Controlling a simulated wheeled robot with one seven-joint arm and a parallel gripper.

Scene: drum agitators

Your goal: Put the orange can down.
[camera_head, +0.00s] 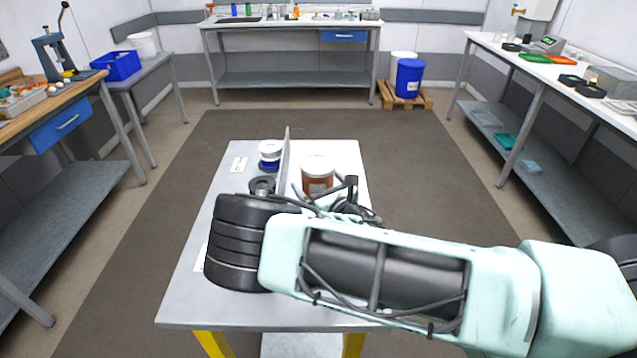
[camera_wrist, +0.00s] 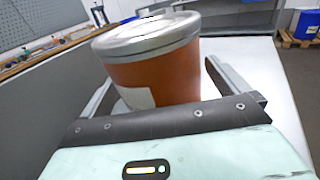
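The orange can (camera_head: 318,177) has a pale grey lid and a white label. In the head view it stands upright, to the right of a thin upright grey plate (camera_head: 285,160), over the grey table. In the wrist view the can (camera_wrist: 160,75) sits between the two fingers of my gripper (camera_wrist: 160,90), which close on its sides. Its bottom is hidden by my gripper and arm, so I cannot tell whether it touches the table (camera_head: 190,300).
A white-lidded blue can (camera_head: 269,155) and a dark round part (camera_head: 262,186) are left of the plate.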

